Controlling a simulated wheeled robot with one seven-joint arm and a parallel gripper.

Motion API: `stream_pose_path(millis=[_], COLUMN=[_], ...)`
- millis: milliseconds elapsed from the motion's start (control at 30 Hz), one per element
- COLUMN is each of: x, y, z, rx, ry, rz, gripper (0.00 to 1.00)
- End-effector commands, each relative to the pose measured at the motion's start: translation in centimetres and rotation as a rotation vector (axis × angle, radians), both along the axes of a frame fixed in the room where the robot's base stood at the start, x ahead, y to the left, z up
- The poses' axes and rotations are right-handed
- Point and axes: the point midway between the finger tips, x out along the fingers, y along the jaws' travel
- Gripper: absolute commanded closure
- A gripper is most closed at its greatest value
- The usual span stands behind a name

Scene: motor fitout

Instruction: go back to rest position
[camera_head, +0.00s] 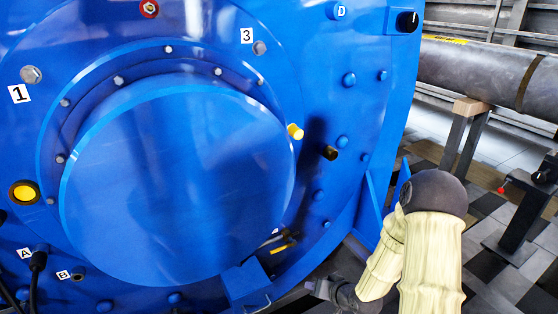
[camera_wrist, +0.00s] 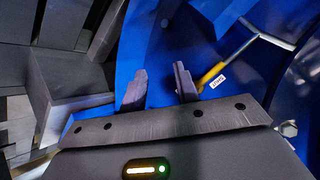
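My gripper (camera_wrist: 160,86) shows in the wrist view with its two dark fingers apart and nothing between them. A lever with a yellow section and a white label (camera_wrist: 211,75) is just right of the fingers. I cannot tell whether it touches them. In the head view my arm reaches down at the lower right. Its gripper end (camera_head: 325,289) is beside the blue motor's lower edge and partly hidden. The yellow-marked lever (camera_head: 284,246) shows there too, on the lower part of the blue motor (camera_head: 180,185).
Numbered bolts, a yellow button (camera_head: 24,193), a yellow peg (camera_head: 295,131) and a black peg (camera_head: 329,152) stand on the motor. A large grey pipe (camera_head: 480,70) rests on a stand at the right. A dark stand with a red knob (camera_head: 501,190) is near it. Tiled floor lies between.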

Motion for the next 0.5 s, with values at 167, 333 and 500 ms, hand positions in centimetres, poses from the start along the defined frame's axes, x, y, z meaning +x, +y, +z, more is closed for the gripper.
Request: stream_pose_path(millis=[167, 333, 500], x=[-1.5, -4.0, -7.4], y=[-2.0, -3.8, -4.7], z=[3.2, 6.5, 10.1], rx=[-0.218, -0.376, -0.478], ry=[0.072, 0.157, 0.248], rz=[0.021, 0.021, 0.022], gripper=[0.69, 0.69, 0.69])
